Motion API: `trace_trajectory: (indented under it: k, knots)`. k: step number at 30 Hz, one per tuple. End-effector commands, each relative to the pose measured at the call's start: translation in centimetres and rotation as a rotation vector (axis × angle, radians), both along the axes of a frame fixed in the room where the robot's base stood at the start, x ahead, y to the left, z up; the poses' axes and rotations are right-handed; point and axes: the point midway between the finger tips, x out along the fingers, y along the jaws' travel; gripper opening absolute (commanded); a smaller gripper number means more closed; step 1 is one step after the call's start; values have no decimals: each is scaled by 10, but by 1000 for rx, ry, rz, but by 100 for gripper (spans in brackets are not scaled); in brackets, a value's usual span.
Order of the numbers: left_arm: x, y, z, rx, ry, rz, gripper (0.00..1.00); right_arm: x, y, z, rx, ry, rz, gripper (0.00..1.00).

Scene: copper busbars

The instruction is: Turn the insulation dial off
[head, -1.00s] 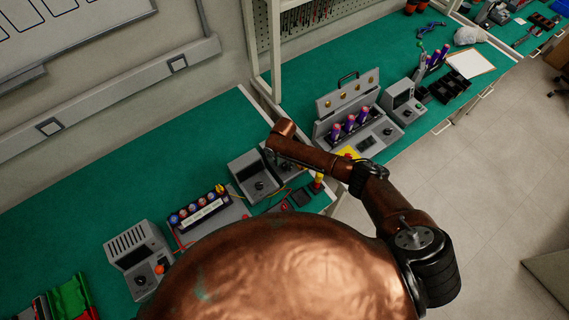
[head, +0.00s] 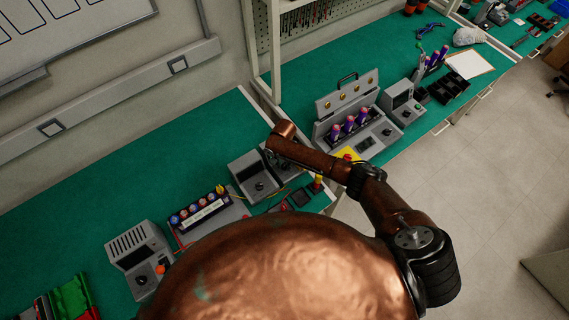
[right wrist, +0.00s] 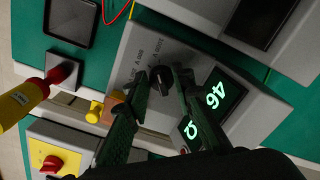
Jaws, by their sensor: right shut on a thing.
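The insulation dial (right wrist: 160,80) is a small black knob on a grey tester box (right wrist: 210,65). In the right wrist view it sits between the two dark fingers of my right gripper (right wrist: 158,92), which are shut on it. Small printed voltage marks surround the dial, and the tester's lit display (right wrist: 215,93) shows green characters. Where the dial's pointer aims is hard to read. In the head view my right gripper (head: 272,158) is over the small grey boxes, and the dial is hidden behind it. My left gripper is not in view.
A yellow box with a red knob (right wrist: 50,163) and a yellow-and-red handled piece (right wrist: 30,97) are close by. Another grey box with a dial (head: 254,177) stands to the left. A grey case with purple cylinders (head: 348,124) is to the right. The green bench (head: 150,160) is clear further left.

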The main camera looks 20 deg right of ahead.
Motion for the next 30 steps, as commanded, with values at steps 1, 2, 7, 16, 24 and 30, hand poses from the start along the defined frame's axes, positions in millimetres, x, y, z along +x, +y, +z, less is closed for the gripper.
trace_trajectory:
  k: [1, 2, 7, 16, 24, 30]
  knots:
    - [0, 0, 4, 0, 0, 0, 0, -1, 0, 1, 0, 2, 33, 0]
    - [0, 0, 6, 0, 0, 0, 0, -1, 0, 2, 1, 2, 58, 0]
    - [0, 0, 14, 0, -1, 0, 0, -1, -1, 2, 1, 1, 212, 0]
    - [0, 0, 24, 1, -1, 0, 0, -2, -4, 1, 2, 1, 497, 0]
    - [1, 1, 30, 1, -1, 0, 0, -1, -6, 1, 0, 1, 754, 0]
    - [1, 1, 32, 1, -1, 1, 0, 0, -8, 1, 1, 0, 943, 0]
